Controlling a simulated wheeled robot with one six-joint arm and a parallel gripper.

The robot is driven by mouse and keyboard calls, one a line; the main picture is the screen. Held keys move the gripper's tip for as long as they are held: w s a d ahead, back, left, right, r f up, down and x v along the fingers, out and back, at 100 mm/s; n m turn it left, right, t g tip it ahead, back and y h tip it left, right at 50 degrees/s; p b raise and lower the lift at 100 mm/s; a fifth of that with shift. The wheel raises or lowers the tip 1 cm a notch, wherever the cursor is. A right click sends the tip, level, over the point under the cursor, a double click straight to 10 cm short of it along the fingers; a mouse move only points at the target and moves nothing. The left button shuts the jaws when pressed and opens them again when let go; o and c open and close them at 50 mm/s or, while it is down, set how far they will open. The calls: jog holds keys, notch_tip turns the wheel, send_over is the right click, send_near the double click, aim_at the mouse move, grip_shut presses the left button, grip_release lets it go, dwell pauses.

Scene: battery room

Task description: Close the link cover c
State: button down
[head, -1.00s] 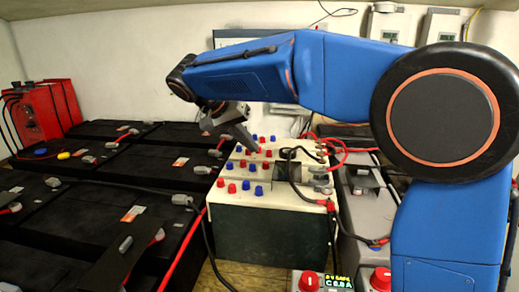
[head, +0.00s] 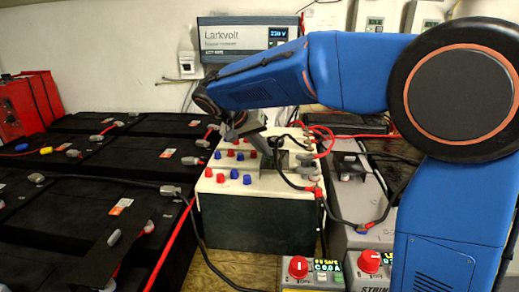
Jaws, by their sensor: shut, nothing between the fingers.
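The cream-topped battery box (head: 262,190) stands in the middle of the head view, with rows of red and blue terminal caps on top. A small grey plate (head: 281,161) shows on its top beside the caps, behind a black cable. I cannot tell whether this is link cover c, and no lettering can be read there. My gripper (head: 273,152) is shut and empty, pointing down over the box top close to the grey plate. I cannot tell whether it touches the plate. My wrist and fingers hide part of the caps behind them.
Black batteries (head: 80,203) with cables fill the left. A grey unit (head: 352,200) stands right of the box, with red-knobbed meters (head: 299,268) in front. Black and red cables (head: 318,205) cross the box's right side. A Larkvolt unit (head: 248,38) hangs on the wall.

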jog(key=d, duration=0.3)
jog(key=s+d, duration=0.1)
jog(key=d, duration=0.3)
jog(key=s+d, duration=0.1)
jog(key=d, duration=0.3)
jog(key=shift+s, duration=0.15)
